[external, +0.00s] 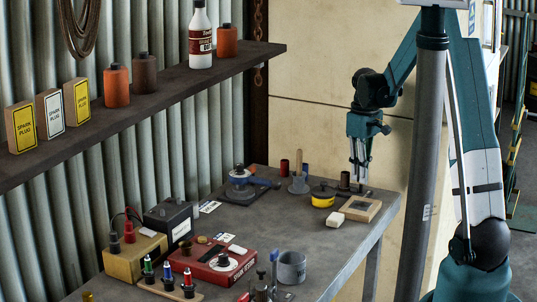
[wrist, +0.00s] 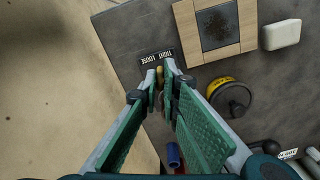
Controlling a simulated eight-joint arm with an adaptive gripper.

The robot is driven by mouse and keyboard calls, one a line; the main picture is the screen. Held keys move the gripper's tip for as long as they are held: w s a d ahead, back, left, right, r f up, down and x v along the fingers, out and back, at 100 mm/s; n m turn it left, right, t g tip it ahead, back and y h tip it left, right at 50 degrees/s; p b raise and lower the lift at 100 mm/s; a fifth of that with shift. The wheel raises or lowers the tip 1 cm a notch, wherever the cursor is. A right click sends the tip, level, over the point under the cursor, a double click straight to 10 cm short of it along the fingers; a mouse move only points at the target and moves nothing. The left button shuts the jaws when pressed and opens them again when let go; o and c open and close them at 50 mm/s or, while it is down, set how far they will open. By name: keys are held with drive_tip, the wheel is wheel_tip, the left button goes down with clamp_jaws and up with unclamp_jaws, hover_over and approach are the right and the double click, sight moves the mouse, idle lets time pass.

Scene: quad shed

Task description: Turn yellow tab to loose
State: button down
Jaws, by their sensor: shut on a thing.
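The yellow tab (wrist: 160,75) is small and shows between my fingertips in the wrist view. A dark label (wrist: 157,56) reading TIGHT and LOOSE lies just beyond it. My gripper (wrist: 166,70) points down and is shut on the tab, one finger on each side. In the external view my gripper (external: 360,182) is low at the far right corner of the grey bench (external: 330,248). The fingers hide most of the tab and its mount, so its exact angle is hard to tell.
Near my gripper are a wooden frame with a dark plate (external: 360,208), a white block (external: 335,220) and a yellow-black round tin (external: 323,196). A dark cylinder (external: 345,180) stands close by. The bench's right edge is near. A red box (external: 212,262) sits farther forward.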

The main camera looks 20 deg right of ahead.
drive_tip(key=shift+n+b, duration=0.35)
drive_tip(key=shift+n, duration=0.85)
drive_tip(key=c, duration=2.6)
unclamp_jaws()
wheel_tip(320, 180, up, 12)
